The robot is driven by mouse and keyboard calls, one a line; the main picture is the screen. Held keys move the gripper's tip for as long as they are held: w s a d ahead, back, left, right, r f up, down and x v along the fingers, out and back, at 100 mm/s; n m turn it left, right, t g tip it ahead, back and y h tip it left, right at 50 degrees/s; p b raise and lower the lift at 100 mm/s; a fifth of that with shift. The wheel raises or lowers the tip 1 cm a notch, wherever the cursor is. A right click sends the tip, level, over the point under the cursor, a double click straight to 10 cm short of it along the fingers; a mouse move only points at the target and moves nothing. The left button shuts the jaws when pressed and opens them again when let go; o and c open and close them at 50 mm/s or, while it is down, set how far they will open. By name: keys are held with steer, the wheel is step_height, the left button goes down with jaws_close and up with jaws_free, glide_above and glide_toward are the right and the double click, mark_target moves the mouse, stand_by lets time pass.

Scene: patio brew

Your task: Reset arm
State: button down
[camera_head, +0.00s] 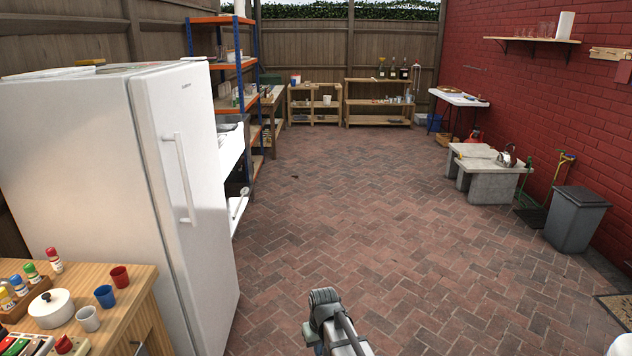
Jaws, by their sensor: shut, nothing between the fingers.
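Part of my own arm (338,325) rises from the bottom edge, a little right of the middle, in the head camera view. It is a grey and dark bent link above the brick floor. I can make out no fingertips on it, so my gripper is not seen. No object shows in contact with the visible part of the arm.
A white fridge (190,190) and a wooden counter (135,315) with cups, a white pot (52,309) and bottles stand at left. Shelves line the back. A concrete bench (490,182) and a grey bin (577,220) stand right. The brick floor (400,210) between is clear.

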steer(key=s+d+f+m, duration=0.2)
steer(key=s+d+f, duration=0.15)
steer(key=d, duration=0.45)
steer(key=s+d+f+m, duration=0.25)
steer(key=s+d, duration=0.25)
steer(key=d, duration=0.3)
steer(key=s+f+g, duration=0.3)
steer(key=s+f, duration=0.7)
steer(key=s, duration=0.5)
steer(key=s+f+g, duration=0.4)
steer(key=s+f, duration=0.7)
steer(key=s, duration=0.3)
steer(key=shift+s+h, duration=0.3)
steer(key=shift+s, duration=0.1)
